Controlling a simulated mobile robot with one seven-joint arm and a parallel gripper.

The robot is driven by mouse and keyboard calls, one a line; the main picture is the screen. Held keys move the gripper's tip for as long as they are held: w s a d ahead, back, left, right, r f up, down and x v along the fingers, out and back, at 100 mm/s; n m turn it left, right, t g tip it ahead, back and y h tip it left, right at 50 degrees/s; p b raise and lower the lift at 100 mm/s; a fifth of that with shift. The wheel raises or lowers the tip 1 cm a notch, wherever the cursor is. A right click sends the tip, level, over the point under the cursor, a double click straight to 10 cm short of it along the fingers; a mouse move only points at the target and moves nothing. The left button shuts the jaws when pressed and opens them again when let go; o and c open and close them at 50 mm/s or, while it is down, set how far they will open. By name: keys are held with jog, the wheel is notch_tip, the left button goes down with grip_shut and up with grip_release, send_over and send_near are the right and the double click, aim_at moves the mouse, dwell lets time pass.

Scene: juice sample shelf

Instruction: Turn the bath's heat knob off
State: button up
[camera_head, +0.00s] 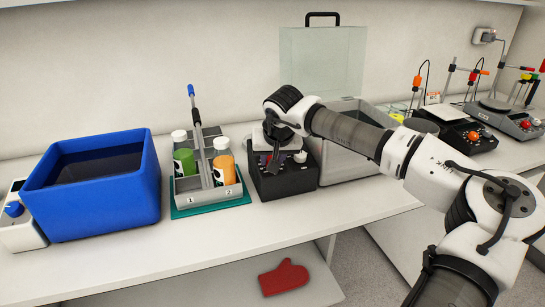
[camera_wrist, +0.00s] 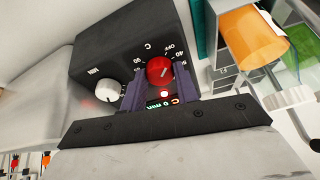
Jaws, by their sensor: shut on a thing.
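The bath's black control box (camera_head: 285,182) stands mid-bench, beside the clear-sided bath tank (camera_head: 350,172). In the wrist view, the red heat knob (camera_wrist: 160,72) is on its panel, with a dial marked C, OFF and numbers. The knob's light line points toward the numbered side near 40; I cannot read the exact setting. A small red light (camera_wrist: 164,93) is lit below the knob. My gripper (camera_wrist: 160,88) has its two purple fingers on either side of the red knob, shut on it. In the head view my gripper (camera_head: 275,150) comes down over the box and largely hides the knob.
A white knob (camera_wrist: 107,91) marked MIN sits beside the red one. Left of the box are a bottle rack (camera_head: 208,190) and a blue tub (camera_head: 100,195). The clear lid (camera_head: 322,62) stands upright behind. A red mitt (camera_head: 284,278) lies below the bench top.

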dwell(0.4)
jog(key=o, duration=1)
jog(key=shift+c, duration=0.2)
jog(key=b+v, duration=0.2)
jog(key=v, duration=1.2)
jog(key=shift+f, duration=0.1)
